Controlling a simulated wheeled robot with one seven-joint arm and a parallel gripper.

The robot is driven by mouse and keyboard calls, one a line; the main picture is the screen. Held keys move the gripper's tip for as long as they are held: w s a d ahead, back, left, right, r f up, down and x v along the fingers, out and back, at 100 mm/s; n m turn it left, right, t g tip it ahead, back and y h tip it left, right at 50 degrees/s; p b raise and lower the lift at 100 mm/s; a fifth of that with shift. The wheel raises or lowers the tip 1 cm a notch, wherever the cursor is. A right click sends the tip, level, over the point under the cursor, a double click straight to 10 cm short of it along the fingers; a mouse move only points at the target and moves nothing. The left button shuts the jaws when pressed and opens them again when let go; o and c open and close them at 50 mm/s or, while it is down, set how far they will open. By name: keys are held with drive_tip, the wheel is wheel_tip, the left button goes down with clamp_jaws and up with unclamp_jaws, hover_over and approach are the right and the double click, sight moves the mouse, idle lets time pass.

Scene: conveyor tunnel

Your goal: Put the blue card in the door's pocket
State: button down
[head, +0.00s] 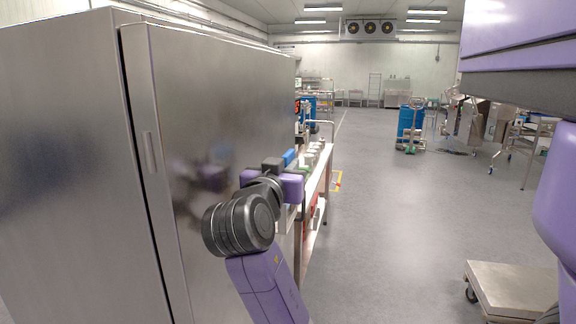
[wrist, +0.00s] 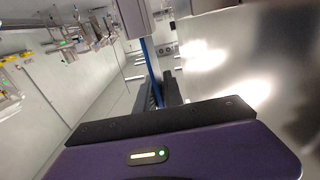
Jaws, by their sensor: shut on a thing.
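The blue card (wrist: 150,65) shows edge-on in the wrist view as a thin blue strip standing out from between the dark fingers of my gripper (wrist: 160,92). My gripper is shut on it. In the head view my gripper (head: 279,162) is beside the face of the steel door (head: 225,110), and a small blue patch shows at its tip. In the wrist view a grey box-like piece (wrist: 137,18) lies at the card's far end; it may be the pocket. I cannot tell whether the card touches or enters it.
A steel cabinet (head: 65,150) fills the left. A long bench (head: 318,180) with several small items runs beyond my gripper. A low platform cart (head: 512,290) stands at the lower right. The grey floor (head: 385,220) in the middle is clear.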

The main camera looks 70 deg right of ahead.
drive_tip(key=shift+f+b, duration=1.45)
drive_tip(key=shift+f, duration=0.55)
drive_tip(key=c, duration=1.4)
unclamp_jaws()
drive_tip(key=shift+r, duration=0.1)
drive_tip(key=shift+a, duration=0.15)
drive_tip(key=a, duration=0.5)
drive_tip(key=a+b, duration=0.1)
drive_tip(key=a, duration=0.1)
drive_tip(key=shift+s+a, duration=0.25)
drive_tip(key=shift+s, duration=0.05)
